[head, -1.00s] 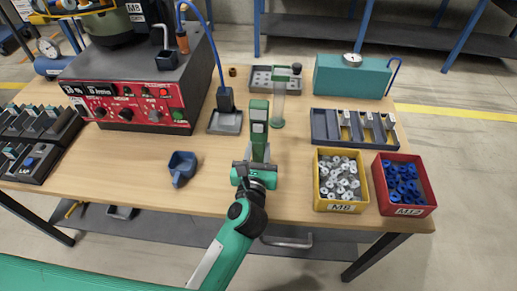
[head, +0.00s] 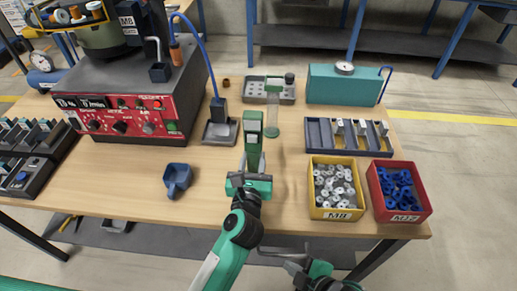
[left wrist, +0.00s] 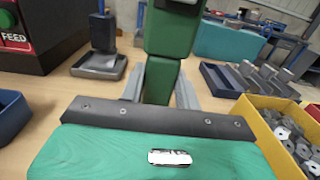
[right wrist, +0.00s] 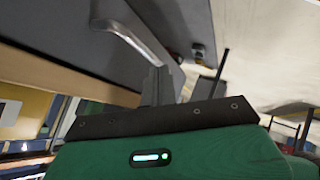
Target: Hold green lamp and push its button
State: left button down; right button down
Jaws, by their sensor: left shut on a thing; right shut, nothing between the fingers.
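In the left wrist view the lamp (left wrist: 168,35) stands between the two grey fingers. I cannot tell whether its base touches the table, and I cannot make out its button clearly. My right gripper (head: 298,270) is low in front of the table's front edge, apart from the lamp. In the right wrist view its fingers (right wrist: 156,84) are shut with nothing between them.
A yellow bin (head: 336,212) of grey parts and a red bin (head: 405,214) of blue parts stand right of the lamp. A blue scoop (head: 177,178) lies left. A clear green-tinted tube (head: 272,112) stands behind. A grey handle (right wrist: 130,38) under the table is near my right gripper.

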pick_arm(q)
jog(key=shift+f, duration=0.15)
pick_arm(e)
jog(key=w+a+r+n+t+y, duration=0.1)
jog(key=w+r+n+t+y, duration=0.1)
jog(key=r, duration=0.6)
jog(key=w+a+r+n+t+y, duration=0.1)
jog(key=w+r+n, duration=0.1)
jog(key=r+n, duration=0.3)
jog(key=w+a+r+n+t+y, duration=0.1)
jog(key=w+r+n+t+y, duration=0.1)
jog(key=r, duration=0.9)
jog(key=shift+w+r+n+t+y, duration=0.3)
jog(key=shift+w+n, duration=0.1)
jog(key=shift+n, duration=0.3)
jog(key=shift+a, duration=0.15)
send_near(247, 140)
jog(key=s+a+x, duration=0.1)
jog(key=x, duration=0.4)
jog(key=shift+w+d, duration=0.2)
jog(key=shift+w, duration=0.55)
